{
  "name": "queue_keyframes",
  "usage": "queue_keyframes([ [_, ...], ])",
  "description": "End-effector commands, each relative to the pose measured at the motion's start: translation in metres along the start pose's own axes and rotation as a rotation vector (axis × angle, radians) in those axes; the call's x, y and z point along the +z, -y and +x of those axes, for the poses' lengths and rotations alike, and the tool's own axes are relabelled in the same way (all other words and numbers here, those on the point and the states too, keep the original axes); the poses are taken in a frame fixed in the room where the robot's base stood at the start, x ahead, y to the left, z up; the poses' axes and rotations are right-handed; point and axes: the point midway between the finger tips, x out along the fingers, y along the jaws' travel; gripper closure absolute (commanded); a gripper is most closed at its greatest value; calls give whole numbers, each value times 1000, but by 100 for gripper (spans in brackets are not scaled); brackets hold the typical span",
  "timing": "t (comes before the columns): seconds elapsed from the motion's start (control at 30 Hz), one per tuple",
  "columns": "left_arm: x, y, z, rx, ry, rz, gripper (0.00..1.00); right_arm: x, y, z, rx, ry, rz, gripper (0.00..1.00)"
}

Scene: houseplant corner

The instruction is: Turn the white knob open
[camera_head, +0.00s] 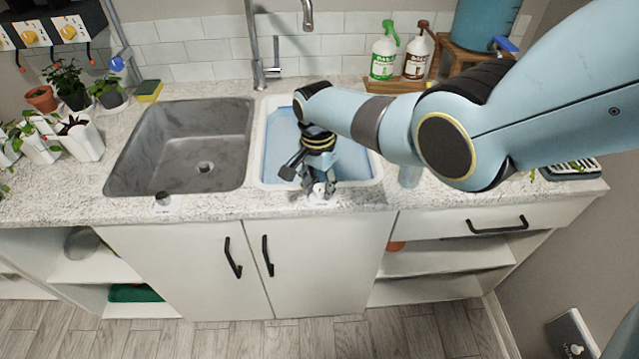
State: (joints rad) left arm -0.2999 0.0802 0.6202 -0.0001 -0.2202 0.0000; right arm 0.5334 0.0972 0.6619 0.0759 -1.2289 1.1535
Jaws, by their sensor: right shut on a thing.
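The white knob (320,190) is on the counter's front strip, before the basin with blue water. My right gripper (319,186) reaches down over the basin's front edge, with its fingers shut around the knob. The fingers hide part of the knob, and I cannot tell how far it is turned. A second, dark metal knob (163,198) on a white plate sits on the counter in front of the grey sink. My left gripper is not in view.
The grey sink (185,150) is empty, left of the white-rimmed basin (264,112). Potted plants (72,88) stand at the left. Spray bottles (384,55) stand at the back right, near a blue container (484,20). A clear cup (410,176) stands right of the basin.

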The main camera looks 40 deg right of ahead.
Motion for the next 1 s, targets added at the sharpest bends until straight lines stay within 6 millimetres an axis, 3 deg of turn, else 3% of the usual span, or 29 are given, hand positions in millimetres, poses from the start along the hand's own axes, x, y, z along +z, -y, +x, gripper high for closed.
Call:
queue_keyframes([
  [0.4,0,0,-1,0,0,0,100,0,0,0,-1,-6,-197,100],
  [0.97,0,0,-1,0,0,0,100,1,0,0,-1,-7,-226,100],
  [1.0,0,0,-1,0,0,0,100,1,0,0,-1,-7,-226,68],
])
